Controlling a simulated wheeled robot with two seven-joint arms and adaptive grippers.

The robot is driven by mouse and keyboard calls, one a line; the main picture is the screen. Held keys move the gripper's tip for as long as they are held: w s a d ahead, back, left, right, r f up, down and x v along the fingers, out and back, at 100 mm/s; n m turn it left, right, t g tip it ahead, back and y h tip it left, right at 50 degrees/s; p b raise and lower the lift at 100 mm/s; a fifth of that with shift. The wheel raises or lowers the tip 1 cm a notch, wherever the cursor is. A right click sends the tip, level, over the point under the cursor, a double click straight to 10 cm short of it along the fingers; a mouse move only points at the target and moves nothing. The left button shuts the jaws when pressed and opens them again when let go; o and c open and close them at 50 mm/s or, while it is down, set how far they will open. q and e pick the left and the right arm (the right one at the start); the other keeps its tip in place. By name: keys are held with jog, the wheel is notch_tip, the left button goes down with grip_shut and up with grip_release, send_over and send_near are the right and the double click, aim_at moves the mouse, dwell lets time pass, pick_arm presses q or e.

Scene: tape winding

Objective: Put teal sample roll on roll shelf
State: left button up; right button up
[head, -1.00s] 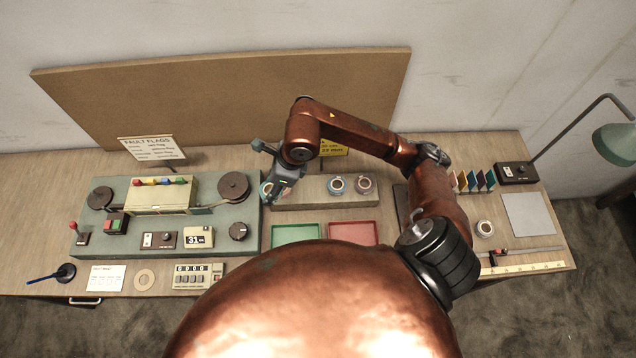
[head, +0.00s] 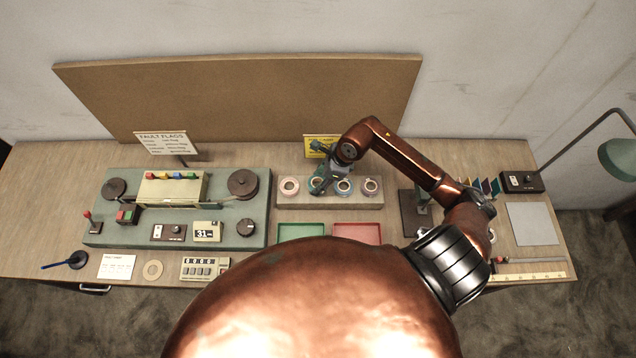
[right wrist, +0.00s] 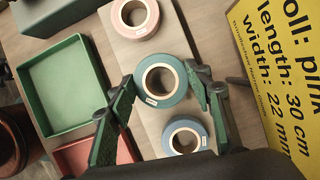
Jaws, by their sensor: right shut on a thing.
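The teal sample roll (head: 316,185) is between the pink roll (head: 289,187) and the blue roll (head: 343,187) at the roll shelf (head: 330,201). My right gripper (head: 319,181) is over it. In the right wrist view, the gripper (right wrist: 161,80) is shut on the teal roll (right wrist: 143,84), one finger on each side. The roll looks flat, hole upward, over the shelf top. I cannot tell whether it touches the shelf. My left gripper is not in view.
A purple roll (head: 370,188) sits at the shelf's right end. A green tray (head: 300,225) and a red tray (head: 357,225) lie in front. A yellow sign (head: 318,143) stands behind the shelf. The winding machine (head: 150,232) is left.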

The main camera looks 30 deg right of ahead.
jog(key=shift+f, duration=0.9)
jog(key=shift+a+f, duration=0.1)
jog(key=shift+f, duration=0.15)
jog(key=o, duration=1)
jog(key=shift+o, duration=0.2)
jog(key=shift+r, duration=0.3)
jog(key=b+v, duration=0.1)
jog(key=v, duration=1.1)
